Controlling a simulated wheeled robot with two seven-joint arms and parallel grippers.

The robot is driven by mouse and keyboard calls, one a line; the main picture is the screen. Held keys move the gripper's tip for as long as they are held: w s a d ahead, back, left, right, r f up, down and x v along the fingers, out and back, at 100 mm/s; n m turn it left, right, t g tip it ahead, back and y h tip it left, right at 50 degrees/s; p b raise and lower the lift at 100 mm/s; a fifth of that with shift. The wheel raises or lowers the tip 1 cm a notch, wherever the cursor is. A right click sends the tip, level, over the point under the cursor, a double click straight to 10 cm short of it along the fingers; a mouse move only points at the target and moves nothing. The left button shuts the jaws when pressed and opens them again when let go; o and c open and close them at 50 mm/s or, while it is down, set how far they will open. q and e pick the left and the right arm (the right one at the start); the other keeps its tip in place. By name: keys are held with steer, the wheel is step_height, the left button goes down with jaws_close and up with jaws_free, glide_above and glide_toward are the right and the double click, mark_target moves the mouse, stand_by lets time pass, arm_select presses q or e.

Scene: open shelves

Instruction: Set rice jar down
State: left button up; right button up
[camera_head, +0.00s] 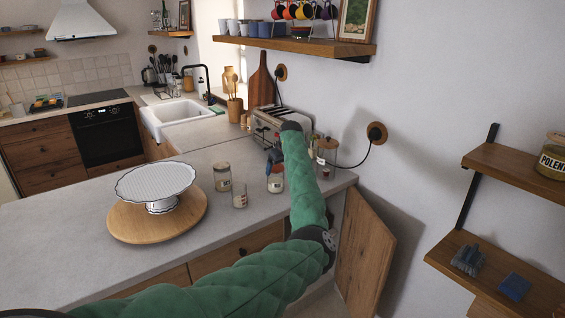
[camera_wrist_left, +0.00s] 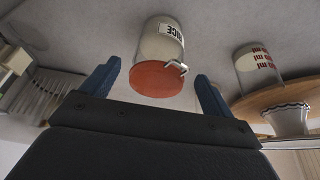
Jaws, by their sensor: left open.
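The rice jar (camera_head: 275,184) is a clear jar with white contents and an orange-red lid. It stands on the grey counter (camera_head: 240,255) to the right of the glass with red markings. My left gripper (camera_head: 274,156) is at the top of the jar in the head view. In the left wrist view, the jar (camera_wrist_left: 163,50), with "RICE" on its label, shows between the two blue fingers of the left gripper (camera_wrist_left: 158,82). The fingers are open, with a gap on each side of the lid. My right gripper is not in view.
The marked glass (camera_head: 239,196) and another jar (camera_head: 222,178) stand left of the rice jar. A white cake stand (camera_head: 155,182) sits on a round wooden board (camera_head: 125,225). A cabinet door (camera_head: 365,250) hangs open.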

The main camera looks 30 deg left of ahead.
arm_select(q)
steer(key=w+b+v, duration=0.1)
steer(key=v, duration=0.5)
steer(key=shift+s, duration=0.45)
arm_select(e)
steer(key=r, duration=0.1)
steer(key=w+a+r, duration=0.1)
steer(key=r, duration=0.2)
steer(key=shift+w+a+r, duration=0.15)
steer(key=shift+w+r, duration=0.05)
arm_select(q)
steer(key=shift+r, duration=0.1)
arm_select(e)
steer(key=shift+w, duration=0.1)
